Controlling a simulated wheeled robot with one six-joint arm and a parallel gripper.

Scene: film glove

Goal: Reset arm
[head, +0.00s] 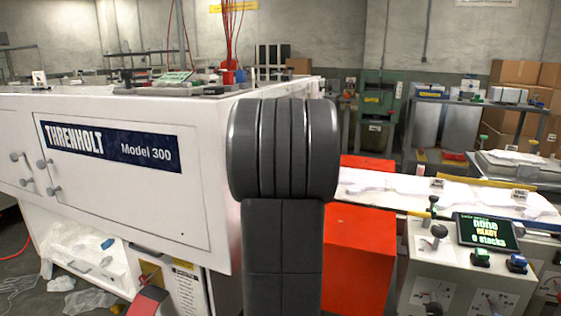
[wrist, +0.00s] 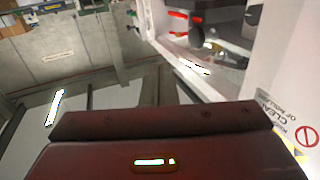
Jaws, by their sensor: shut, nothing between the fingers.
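My arm (head: 284,150) rises as a thick dark grey link through the middle of the head view. It hides part of the white machine's right end and the floor behind it. My gripper's fingers cannot be made out in either view. A dark red block (wrist: 160,142) with a small lit slot fills the bottom of the wrist view, very close to the camera. I cannot tell what it belongs to.
The white Threnholt Model 300 machine (head: 190,215) fills the left, close to my arm. An orange-red box (head: 358,262) stands just right of my arm. A control console (head: 455,270) with a lit screen (head: 486,233) stands further right. White machine panels (wrist: 285,75) border the wrist view's right.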

